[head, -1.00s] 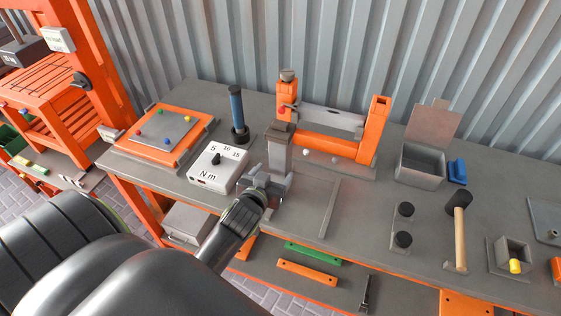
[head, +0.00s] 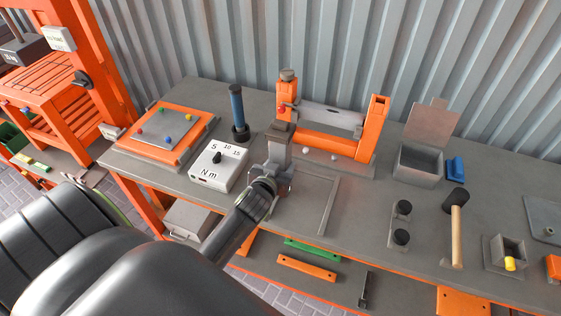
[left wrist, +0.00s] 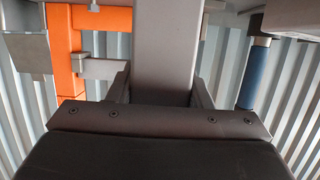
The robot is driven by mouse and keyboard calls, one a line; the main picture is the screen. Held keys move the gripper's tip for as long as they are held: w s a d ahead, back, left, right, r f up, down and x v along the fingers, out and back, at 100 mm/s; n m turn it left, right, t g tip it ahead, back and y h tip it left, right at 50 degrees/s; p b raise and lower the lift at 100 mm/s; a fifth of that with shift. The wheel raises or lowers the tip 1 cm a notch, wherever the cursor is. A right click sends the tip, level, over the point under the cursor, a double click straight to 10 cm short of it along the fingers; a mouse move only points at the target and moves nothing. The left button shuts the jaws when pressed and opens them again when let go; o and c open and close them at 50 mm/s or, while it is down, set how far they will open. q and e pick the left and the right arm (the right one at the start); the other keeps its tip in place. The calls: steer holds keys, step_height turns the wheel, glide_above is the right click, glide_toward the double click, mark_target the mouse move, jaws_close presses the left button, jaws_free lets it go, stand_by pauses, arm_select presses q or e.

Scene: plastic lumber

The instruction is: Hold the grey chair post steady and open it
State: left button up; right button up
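The grey chair post (head: 278,152) stands upright near the front edge of the workbench, with a wider dark cap on top. My left gripper (head: 277,182) is low at the post, its fingers on either side of it. In the left wrist view the post (left wrist: 163,45) rises between the two fingers (left wrist: 162,88). The fingers lie very close to its sides, and I cannot tell whether they press on it. The fingertips are partly hidden by the post. My right gripper is not in view.
A white torque box (head: 218,166) and a blue-handled tool (head: 238,112) stand left of the post. An orange frame (head: 372,128) stands behind it to the right. A lidded metal box (head: 420,165) and a mallet (head: 457,235) are further right. A flat outlined area (head: 310,200) lies beside the post.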

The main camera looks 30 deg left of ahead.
arm_select(q)
steer(key=shift+r, duration=0.1)
steer(key=c, duration=0.7)
steer(key=shift+o, duration=0.2)
steer(key=shift+r, duration=0.1)
